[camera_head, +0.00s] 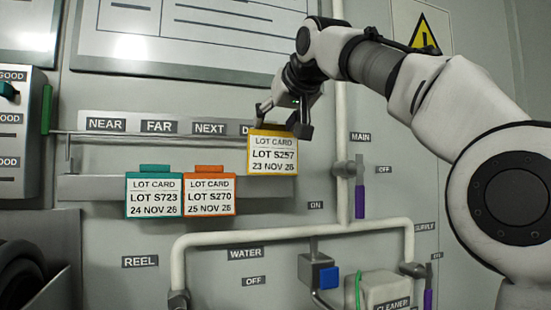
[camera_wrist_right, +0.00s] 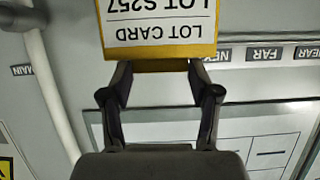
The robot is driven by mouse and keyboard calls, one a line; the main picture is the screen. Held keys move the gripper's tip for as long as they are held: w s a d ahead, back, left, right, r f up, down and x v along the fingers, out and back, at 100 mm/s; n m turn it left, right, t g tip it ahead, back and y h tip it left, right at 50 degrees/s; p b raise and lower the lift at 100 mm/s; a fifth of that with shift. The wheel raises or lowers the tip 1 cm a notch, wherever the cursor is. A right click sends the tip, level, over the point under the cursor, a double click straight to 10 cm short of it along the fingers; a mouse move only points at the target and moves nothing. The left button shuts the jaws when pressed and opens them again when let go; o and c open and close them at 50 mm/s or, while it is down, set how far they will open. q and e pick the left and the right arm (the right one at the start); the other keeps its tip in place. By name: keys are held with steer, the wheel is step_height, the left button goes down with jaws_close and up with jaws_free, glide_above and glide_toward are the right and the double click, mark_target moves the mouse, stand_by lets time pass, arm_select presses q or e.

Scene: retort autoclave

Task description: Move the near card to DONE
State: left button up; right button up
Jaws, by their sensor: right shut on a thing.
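The yellow-edged lot card (camera_head: 272,155), reading LOT S257, 23 NOV 26, is upright in my right gripper (camera_head: 282,126) in front of the DONE label, of which only the D shows. In the right wrist view, both fingers of the right gripper (camera_wrist_right: 158,70) are at the top edge of the yellow card (camera_wrist_right: 160,25), which appears upside down. The card sits higher than its neighbours; whether it touches the rack (camera_head: 95,187) cannot be told. The NEAR label (camera_head: 106,125) has no card below it. My left gripper is not in view.
A teal card (camera_head: 154,196), LOT S723, and an orange card (camera_head: 209,195), LOT S270, stand side by side left of the held card, below FAR and NEXT. A pipe (camera_head: 341,110) with a purple-handled valve (camera_head: 359,198) is close on the right.

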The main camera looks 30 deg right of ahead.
mark_target(272, 134)
steer(key=shift+s+a+r+b, duration=0.15)
steer(key=shift+s+a, duration=0.2)
steer(key=shift+s, duration=0.25)
steer(key=shift+s+a+b, duration=0.15)
steer(key=shift+s+a, duration=0.2)
steer(key=shift+s, duration=0.2)
steer(key=shift+r, duration=0.1)
steer(key=shift+w+d+f+p, duration=0.3)
steer(key=shift+w+d+p, duration=0.05)
steer(key=shift+w, duration=0.2)
steer(key=shift+w+d+f+p, duration=0.3)
steer(key=shift+w+d+p, duration=0.05)
steer(key=shift+w, duration=0.15)
steer(key=shift+w+f, duration=0.1)
steer(key=shift+w, duration=0.25)
steer(key=shift+w+f+p, duration=0.35)
steer(key=shift+w+p, duration=0.25)
steer(key=shift+p, duration=0.15)
steer(key=w+f, duration=0.1)
steer(key=w+d+f+p, duration=0.1)
steer(key=shift+w, duration=0.35)
steer(key=shift+w+f, duration=0.4)
steer(key=shift+w, duration=0.25)
steer(key=shift+f, duration=0.45)
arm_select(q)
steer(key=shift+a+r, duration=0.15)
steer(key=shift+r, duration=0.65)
